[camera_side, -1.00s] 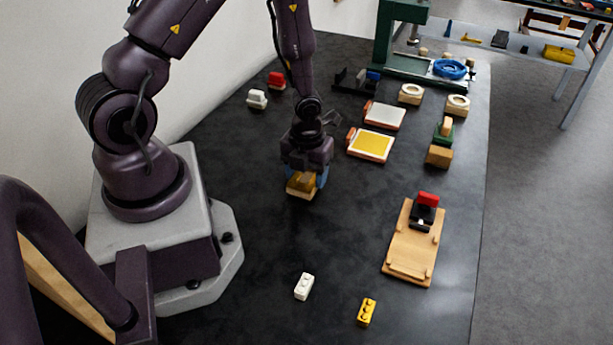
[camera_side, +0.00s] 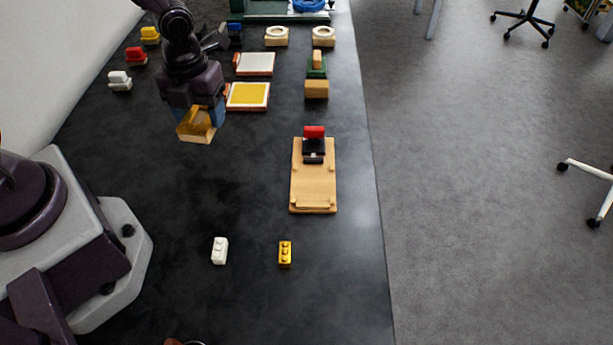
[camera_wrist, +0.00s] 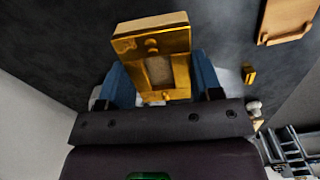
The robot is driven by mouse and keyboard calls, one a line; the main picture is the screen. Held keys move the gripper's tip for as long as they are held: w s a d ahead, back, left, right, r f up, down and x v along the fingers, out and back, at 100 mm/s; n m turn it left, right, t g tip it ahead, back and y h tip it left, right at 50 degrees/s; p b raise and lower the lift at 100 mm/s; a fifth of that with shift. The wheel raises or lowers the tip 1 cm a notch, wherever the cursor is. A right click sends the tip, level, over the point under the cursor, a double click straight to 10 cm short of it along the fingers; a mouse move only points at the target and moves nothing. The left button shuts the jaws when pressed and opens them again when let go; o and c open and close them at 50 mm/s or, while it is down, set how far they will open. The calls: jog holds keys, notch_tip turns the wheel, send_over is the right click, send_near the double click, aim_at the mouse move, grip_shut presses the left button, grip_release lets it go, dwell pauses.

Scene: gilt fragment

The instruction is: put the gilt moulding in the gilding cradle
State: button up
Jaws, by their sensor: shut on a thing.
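My gripper (camera_side: 200,115) is shut on the gilt moulding (camera_side: 195,134), a gold block with a pale wooden edge, and appears to hold it above the dark table. In the wrist view the moulding (camera_wrist: 179,70) sits between the blue fingers, its gold face with a pale recess toward the camera. A pale wooden board (camera_side: 313,185) with small pegs, a front ledge and a black clamp with a red handle (camera_side: 314,132) lies to the right; I take it as the gilding cradle. No block lies on its bare middle. It shows partly in the wrist view (camera_wrist: 287,18).
A yellow-topped pad (camera_side: 248,95) and a white-topped pad (camera_side: 255,64) lie just behind and right of the gripper. A wooden block (camera_side: 316,90) stands behind the board. White (camera_side: 220,250) and yellow (camera_side: 285,254) bricks lie in front. Table between moulding and board is clear.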

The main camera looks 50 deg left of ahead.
jog(key=s+d+r+n, duration=0.1)
jog(key=d+r+n, duration=0.2)
jog(key=d+n, duration=1.1)
jog(key=n, duration=2.4)
send_over(313, 184)
jog(key=f, duration=0.9)
jog(key=shift+s+a, duration=0.1)
jog(key=shift+s, duration=0.15)
jog(key=shift+w+f, duration=0.2)
jog(key=shift+f, duration=0.1)
jog(key=shift+w+f, duration=0.1)
jog(key=shift+f, duration=1.5)
